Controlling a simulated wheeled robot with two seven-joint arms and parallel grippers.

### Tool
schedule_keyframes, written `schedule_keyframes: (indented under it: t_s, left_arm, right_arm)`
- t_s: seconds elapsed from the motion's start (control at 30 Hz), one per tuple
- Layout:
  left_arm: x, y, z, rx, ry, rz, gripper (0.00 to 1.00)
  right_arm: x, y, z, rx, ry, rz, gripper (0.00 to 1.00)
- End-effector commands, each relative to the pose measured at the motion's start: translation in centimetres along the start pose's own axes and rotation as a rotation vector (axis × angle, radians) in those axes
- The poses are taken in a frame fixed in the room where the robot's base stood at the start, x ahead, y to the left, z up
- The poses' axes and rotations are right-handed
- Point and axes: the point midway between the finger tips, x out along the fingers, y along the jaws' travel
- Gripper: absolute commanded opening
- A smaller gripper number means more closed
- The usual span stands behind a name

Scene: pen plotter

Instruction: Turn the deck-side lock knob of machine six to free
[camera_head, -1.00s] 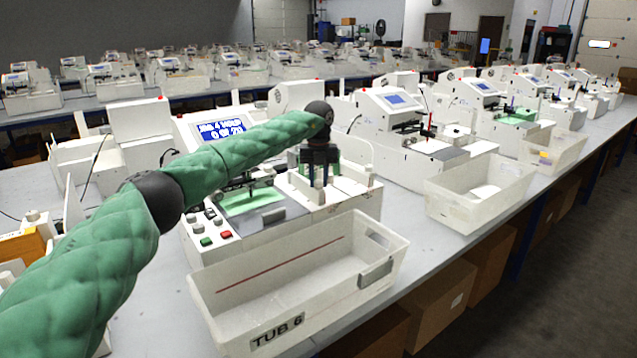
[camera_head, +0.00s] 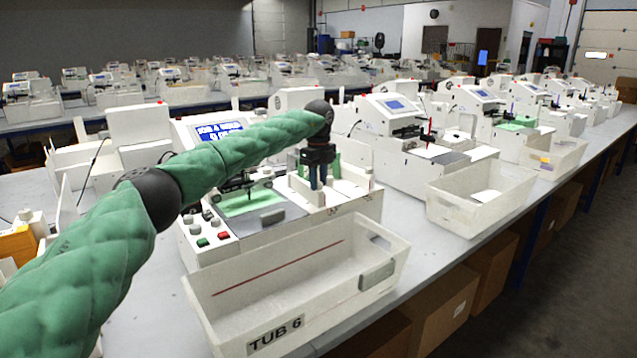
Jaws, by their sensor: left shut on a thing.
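Machine six (camera_head: 285,240) stands behind the tub marked TUB 6 (camera_head: 277,331), with a lit blue screen (camera_head: 219,132), partly covered by my left arm. A green sheet (camera_head: 250,201) lies on its deck. My left gripper (camera_head: 318,184) points down over the right, deck-side part of the machine. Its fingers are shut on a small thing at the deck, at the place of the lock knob. The knob itself is hidden by the fingers, so I cannot tell its turn. My right gripper is not in view.
Red, green and grey buttons (camera_head: 203,228) sit on the machine's front left. Tub 6 stands open and empty in front. A neighbouring machine (camera_head: 420,160) and its tub (camera_head: 470,205) stand to the right. Cardboard boxes (camera_head: 440,312) are under the table.

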Motion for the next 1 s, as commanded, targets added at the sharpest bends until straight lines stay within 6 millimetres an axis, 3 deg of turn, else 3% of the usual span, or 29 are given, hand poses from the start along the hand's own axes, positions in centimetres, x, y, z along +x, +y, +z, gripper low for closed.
schedule_keyframes:
  t_s: [0.63,0.67,0.73,1.0]
  left_arm:
    - [0.03,0.00,0.02,-0.048,0.000,0.000,0.04]
    - [0.03,0.00,0.02,-0.048,0.000,0.000,0.32]
    - [0.03,0.00,0.02,-0.048,0.000,0.000,0.46]
    - [-0.01,-0.01,0.00,-0.047,0.000,0.000,0.48]
  right_arm:
    - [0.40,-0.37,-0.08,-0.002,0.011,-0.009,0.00]
    - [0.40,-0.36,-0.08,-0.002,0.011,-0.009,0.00]
    - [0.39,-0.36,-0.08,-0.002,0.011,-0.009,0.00]
    - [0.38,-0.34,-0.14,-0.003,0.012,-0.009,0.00]
